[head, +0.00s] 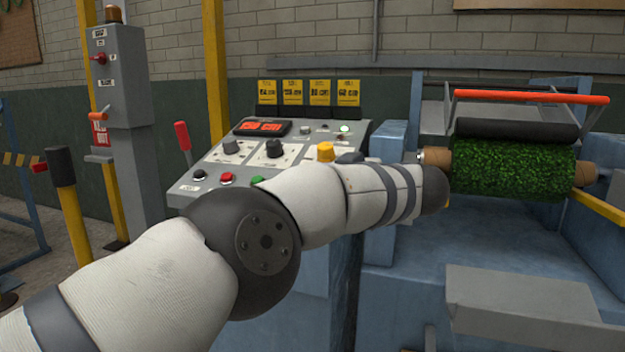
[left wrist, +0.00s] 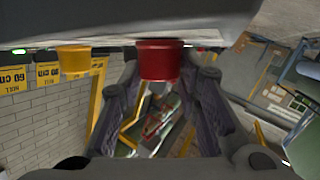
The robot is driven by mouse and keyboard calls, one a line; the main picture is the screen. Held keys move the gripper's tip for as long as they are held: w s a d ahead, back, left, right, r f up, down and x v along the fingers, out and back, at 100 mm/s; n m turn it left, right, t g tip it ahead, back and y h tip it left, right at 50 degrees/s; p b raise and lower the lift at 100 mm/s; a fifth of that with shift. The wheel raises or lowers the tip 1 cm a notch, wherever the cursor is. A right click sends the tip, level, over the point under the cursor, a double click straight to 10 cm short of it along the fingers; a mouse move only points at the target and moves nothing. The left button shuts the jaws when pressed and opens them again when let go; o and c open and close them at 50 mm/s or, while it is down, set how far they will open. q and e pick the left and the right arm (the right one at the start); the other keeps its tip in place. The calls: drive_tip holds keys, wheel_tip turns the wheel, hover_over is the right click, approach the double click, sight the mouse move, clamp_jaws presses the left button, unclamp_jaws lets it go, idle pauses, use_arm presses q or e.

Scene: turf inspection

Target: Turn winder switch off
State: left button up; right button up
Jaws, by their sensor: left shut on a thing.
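The control panel (head: 300,131) is a sloped grey console with black knobs, a yellow knob (head: 325,152), coloured push buttons and a red digital display (head: 262,128). My left arm reaches across its front and hides its lower right part. In the left wrist view my left gripper (left wrist: 168,72) has its two fingers on either side of a red knob (left wrist: 160,58) and is shut on it. The red knob sits against the grey panel, with the yellow knob (left wrist: 73,60) to its left. The red knob's pointer direction cannot be made out. My right gripper is not in view.
A turf roll (head: 512,168) lies on the blue winder at right, under an orange-red bar (head: 530,97). A red-handled lever (head: 183,137) stands left of the panel. A grey post box (head: 118,75) and yellow posts stand further left.

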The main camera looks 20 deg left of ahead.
use_arm(q)
drive_tip(key=shift+a+r, duration=0.1)
drive_tip(key=o, duration=1.2)
drive_tip(key=v, duration=0.7)
drive_tip(key=shift+s+d, duration=0.1)
drive_tip(key=shift+d, duration=0.15)
